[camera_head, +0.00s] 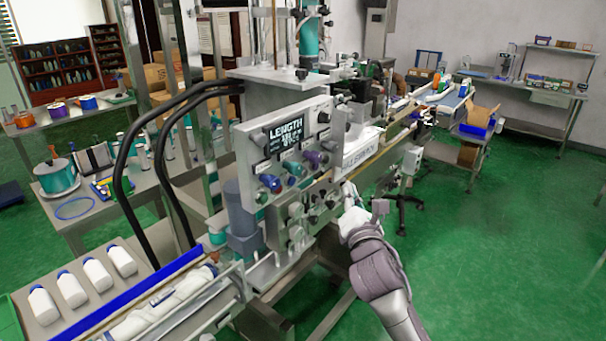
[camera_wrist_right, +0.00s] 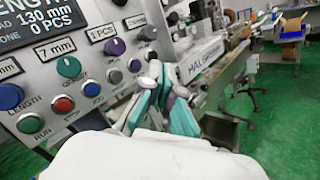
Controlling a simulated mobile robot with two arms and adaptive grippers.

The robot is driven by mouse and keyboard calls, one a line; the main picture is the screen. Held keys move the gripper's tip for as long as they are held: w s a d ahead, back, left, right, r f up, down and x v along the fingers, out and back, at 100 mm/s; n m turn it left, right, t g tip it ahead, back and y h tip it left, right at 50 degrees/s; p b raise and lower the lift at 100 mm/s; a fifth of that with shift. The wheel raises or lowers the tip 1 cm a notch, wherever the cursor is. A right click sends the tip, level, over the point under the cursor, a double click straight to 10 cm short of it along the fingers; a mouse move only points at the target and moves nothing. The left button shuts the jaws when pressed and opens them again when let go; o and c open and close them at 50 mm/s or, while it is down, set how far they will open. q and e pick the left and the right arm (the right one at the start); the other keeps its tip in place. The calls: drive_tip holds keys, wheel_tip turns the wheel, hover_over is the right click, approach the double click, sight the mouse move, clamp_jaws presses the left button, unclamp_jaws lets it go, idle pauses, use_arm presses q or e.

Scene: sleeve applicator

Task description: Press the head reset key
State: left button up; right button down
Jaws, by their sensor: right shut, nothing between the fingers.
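The machine's upper control panel (camera_head: 285,150) faces me, with a "LENGTH" display, coloured knobs and push buttons. In the right wrist view, this panel (camera_wrist_right: 85,45) shows a green knob (camera_wrist_right: 68,67), a purple knob (camera_wrist_right: 115,46), a red STOP button (camera_wrist_right: 62,104) and a green RUN button (camera_wrist_right: 30,122). A lower panel (camera_head: 300,222) carries grey knobs or buttons. I cannot make out a label that reads head reset. My right gripper (camera_head: 348,202) is shut and empty, right of the panels. Its teal-padded fingers (camera_wrist_right: 155,85) point toward the machine; contact is unclear. My left gripper is not in view.
White bottles (camera_head: 97,275) stand or lie on a conveyor side at lower left. Black hoses (camera_head: 120,185) arch left of the panel. A workbench (camera_head: 545,95) stands at the back right. The green floor (camera_head: 500,250) at right is open.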

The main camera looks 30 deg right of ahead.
sight(304, 173)
drive_tip(key=shift+w, duration=0.1)
drive_tip(key=w+a+b, duration=0.2)
drive_tip(key=w+a, duration=0.1)
drive_tip(key=w, duration=0.5)
drive_tip(key=shift+a, duration=0.2)
drive_tip(key=shift+w, duration=0.1)
idle(1.3)
drive_tip(key=shift+w+a, duration=0.1)
drive_tip(key=shift+w, duration=0.2)
